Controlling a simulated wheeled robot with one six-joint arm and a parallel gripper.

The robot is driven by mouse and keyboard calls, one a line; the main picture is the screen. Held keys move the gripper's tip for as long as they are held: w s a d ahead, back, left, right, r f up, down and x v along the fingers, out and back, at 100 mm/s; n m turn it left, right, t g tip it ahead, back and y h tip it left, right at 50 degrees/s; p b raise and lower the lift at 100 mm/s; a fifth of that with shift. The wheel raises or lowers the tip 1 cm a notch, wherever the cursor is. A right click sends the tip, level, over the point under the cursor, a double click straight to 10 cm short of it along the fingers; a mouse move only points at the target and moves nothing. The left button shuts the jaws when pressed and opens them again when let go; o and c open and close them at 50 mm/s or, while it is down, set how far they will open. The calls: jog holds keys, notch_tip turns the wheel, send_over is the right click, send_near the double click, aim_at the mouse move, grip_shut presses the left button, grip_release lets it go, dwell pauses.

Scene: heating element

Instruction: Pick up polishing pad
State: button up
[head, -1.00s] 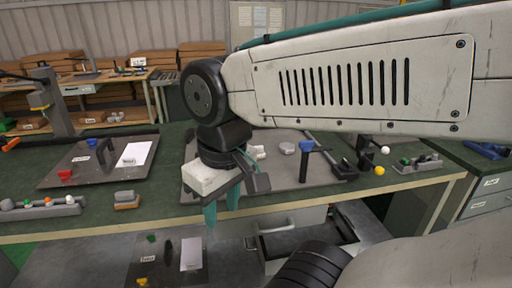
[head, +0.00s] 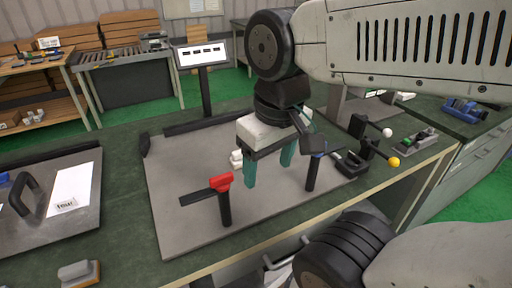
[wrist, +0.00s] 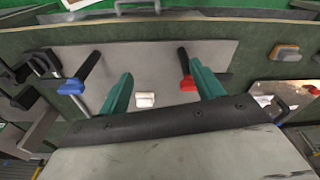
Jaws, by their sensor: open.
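My gripper (head: 268,172) is open and empty above the grey plate (head: 180,220), with green fingers pointing down. It also shows in the wrist view (wrist: 162,72). A small white piece (head: 236,158) on the plate is partly hidden behind my gripper; in the wrist view the white piece (wrist: 145,100) shows between the fingers. A grey block with an orange-brown base (head: 78,272) lies on the green bench at the lower left, apart from my gripper; the block also shows in the wrist view (wrist: 285,52). I cannot tell which of these is the polishing pad.
A red-topped clamp (head: 223,200) and a blue-topped clamp (head: 314,168) stand on the plate near my gripper. A screen on a post (head: 203,56) stands behind. A plate with a black handle (head: 30,195) lies left. Ball-ended levers (head: 380,150) stand right.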

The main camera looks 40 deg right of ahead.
jog(key=o, duration=0.4)
jog(key=shift+m+g, duration=0.4)
jog(key=shift+m, duration=0.3)
jog(key=w+d, duration=0.1)
jog(key=w, duration=0.3)
jog(key=w+d+f, duration=0.1)
jog(key=w+d, duration=0.1)
jog(key=w, duration=0.3)
jog(key=w+d+f, duration=0.1)
jog(key=w+d, duration=0.1)
jog(key=w, duration=0.2)
jog(key=shift+w+f, duration=0.2)
jog(key=shift+w, duration=0.2)
jog(key=shift+c, duration=0.2)
jog(key=m, duration=0.1)
send_over(241, 154)
jog(key=shift+g, duration=0.3)
jog(key=f, duration=0.5)
jog(key=d+f, duration=0.1)
jog(key=f, duration=0.2)
jog(key=shift+w+f, duration=0.1)
jog(key=shift+w, duration=0.15)
jog(key=shift+w+d+f, duration=0.2)
jog(key=shift+w+f, duration=0.05)
jog(key=shift+f, duration=0.4)
jog(key=f, duration=0.7)
jog(key=shift+a+f, duration=0.1)
jog(key=shift+a, duration=0.2)
